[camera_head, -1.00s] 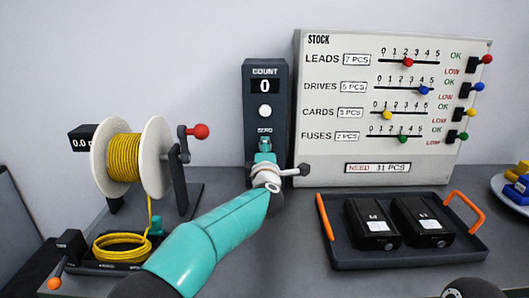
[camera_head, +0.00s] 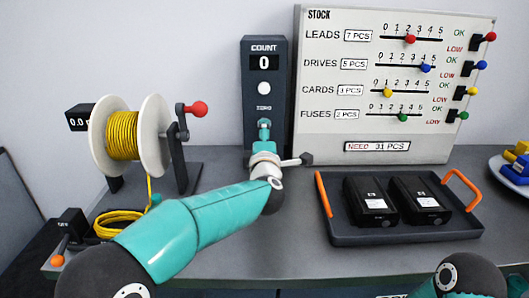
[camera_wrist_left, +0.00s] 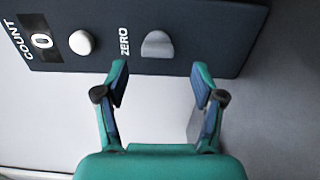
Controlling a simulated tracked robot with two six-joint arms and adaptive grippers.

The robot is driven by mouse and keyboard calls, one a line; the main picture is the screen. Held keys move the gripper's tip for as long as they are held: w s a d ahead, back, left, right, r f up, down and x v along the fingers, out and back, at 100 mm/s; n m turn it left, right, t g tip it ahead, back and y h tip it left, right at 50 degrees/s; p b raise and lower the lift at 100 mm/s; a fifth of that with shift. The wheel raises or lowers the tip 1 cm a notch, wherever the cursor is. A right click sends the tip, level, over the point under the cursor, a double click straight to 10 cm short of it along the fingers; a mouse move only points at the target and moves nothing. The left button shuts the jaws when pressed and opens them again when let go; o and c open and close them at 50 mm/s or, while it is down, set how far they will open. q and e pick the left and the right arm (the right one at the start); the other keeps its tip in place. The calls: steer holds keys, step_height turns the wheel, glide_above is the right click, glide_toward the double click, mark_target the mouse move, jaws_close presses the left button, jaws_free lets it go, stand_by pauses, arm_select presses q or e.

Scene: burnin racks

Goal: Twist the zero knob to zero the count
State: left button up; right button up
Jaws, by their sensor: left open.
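The dark COUNT panel (camera_head: 279,80) stands upright against the back wall; its display (camera_head: 264,62) reads 0. A round white button (camera_head: 264,88) sits above the ZERO label. The grey zero knob (camera_wrist_left: 157,44) shows in the left wrist view beside the ZERO label; in the head view my gripper hides it. My left gripper (camera_head: 264,128) is in front of the panel's lower part. In the left wrist view my left gripper (camera_wrist_left: 160,77) is open and empty, with its fingertips spread to either side of the knob and apart from it. My right gripper is out of view.
A white STOCK board (camera_head: 320,155) with sliders and switches stands right of the panel. A dark tray (camera_head: 345,235) with two black packs lies in front of it. A yellow cable spool (camera_head: 122,136) with a red-knobbed crank stands left. A blue-and-yellow pile sits far right.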

arm_select(q)
steer(key=s, duration=0.6)
steer(key=shift+s, duration=0.35)
steer(key=shift+f, duration=0.1)
